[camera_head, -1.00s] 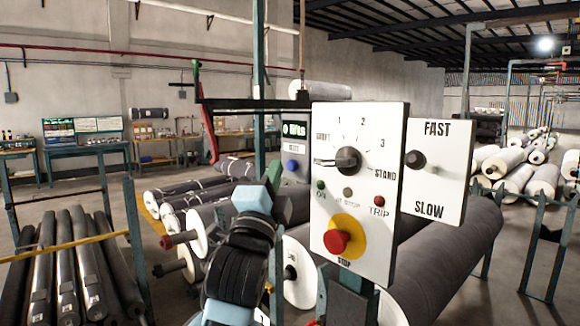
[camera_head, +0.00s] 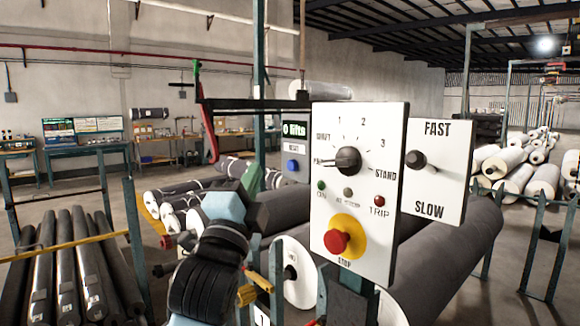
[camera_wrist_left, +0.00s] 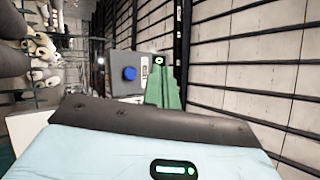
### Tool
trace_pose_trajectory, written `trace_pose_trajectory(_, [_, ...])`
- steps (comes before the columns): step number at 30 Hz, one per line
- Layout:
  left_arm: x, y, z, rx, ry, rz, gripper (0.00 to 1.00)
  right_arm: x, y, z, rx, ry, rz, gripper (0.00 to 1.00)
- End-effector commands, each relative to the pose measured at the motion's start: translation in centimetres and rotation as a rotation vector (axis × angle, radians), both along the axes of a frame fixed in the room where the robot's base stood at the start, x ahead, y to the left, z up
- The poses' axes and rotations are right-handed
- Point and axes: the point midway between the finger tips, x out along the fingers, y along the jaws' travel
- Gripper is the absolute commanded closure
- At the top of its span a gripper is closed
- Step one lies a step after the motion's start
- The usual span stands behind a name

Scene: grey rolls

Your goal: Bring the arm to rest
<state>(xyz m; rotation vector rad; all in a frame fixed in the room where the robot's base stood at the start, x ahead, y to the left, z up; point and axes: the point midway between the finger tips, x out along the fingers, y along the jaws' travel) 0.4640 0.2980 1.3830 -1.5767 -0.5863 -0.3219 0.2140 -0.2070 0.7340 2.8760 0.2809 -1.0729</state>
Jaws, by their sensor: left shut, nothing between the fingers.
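My left arm comes up from the bottom of the head view, with a black forearm and a pale blue wrist. Its green gripper (camera_head: 252,177) is shut and empty, left of the grey counter box (camera_head: 295,148) with the blue button (camera_head: 292,165). In the wrist view the green fingers (camera_wrist_left: 165,85) are together, pointing up the picture, beside the grey box with its blue button (camera_wrist_left: 130,74). From these views I cannot tell the exact gap to the box; no contact shows. My right gripper is in neither view.
A white control panel (camera_head: 382,225) with a black dial (camera_head: 347,160) and a red stop knob (camera_head: 337,241) stands right of my arm. A FAST/SLOW panel (camera_head: 440,185) is behind it. Grey rolls (camera_head: 62,265) lie at left; a large roll (camera_head: 445,255) lies behind the panels.

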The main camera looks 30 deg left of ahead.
Motion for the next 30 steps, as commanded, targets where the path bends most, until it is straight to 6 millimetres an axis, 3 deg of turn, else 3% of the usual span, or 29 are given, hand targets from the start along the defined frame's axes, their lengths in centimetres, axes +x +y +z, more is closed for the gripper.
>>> trace_pose_trajectory(12, [0.0,0.0,0.0,0.0,0.0,0.0,1.0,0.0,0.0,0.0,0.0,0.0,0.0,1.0])
trace_pose_trajectory(16, [0.5,-0.1,-2.0,-0.034,0.049,-0.023,1.0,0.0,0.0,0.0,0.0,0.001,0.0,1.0])
trace_pose_trajectory(20, [1.5,-0.5,-8.1,-0.147,0.195,-0.081,1.0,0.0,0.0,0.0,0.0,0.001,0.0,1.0])
trace_pose_trajectory(23, [1.6,-1.0,-14.6,-0.28,0.351,-0.127,1.0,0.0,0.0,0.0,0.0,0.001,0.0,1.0])
trace_pose_trajectory(26, [0.8,-1.5,-21.1,-0.424,0.505,-0.153,1.0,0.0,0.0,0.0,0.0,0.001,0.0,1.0])
trace_pose_trajectory(30, [-2.0,-2.3,-29.8,-0.632,0.716,-0.151,1.0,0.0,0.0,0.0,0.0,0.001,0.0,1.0])
